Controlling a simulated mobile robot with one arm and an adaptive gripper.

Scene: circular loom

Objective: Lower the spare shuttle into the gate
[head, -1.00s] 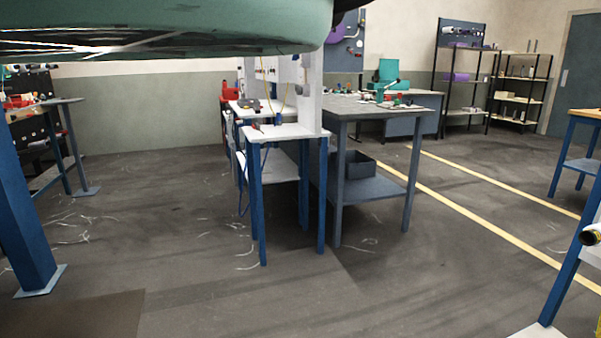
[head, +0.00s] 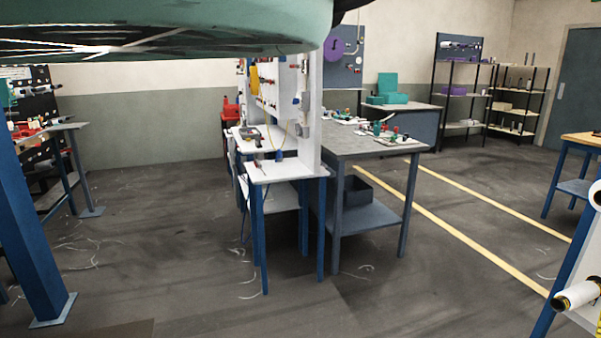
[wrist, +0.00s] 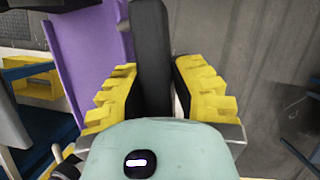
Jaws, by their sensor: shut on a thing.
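My gripper (wrist: 157,68), with yellow ribbed fingers, is in the wrist view. I cannot make out the gate in either view. The gripper does not show in the head view.
A white-topped bench with blue legs (head: 287,172) and a grey table (head: 352,146) stand ahead. A blue post (head: 35,235) rises at left. A rack with white spools (head: 578,295) is at the right edge. Open floor (head: 180,265) lies between. A yellow bin (wrist: 38,84) shows in the wrist view.

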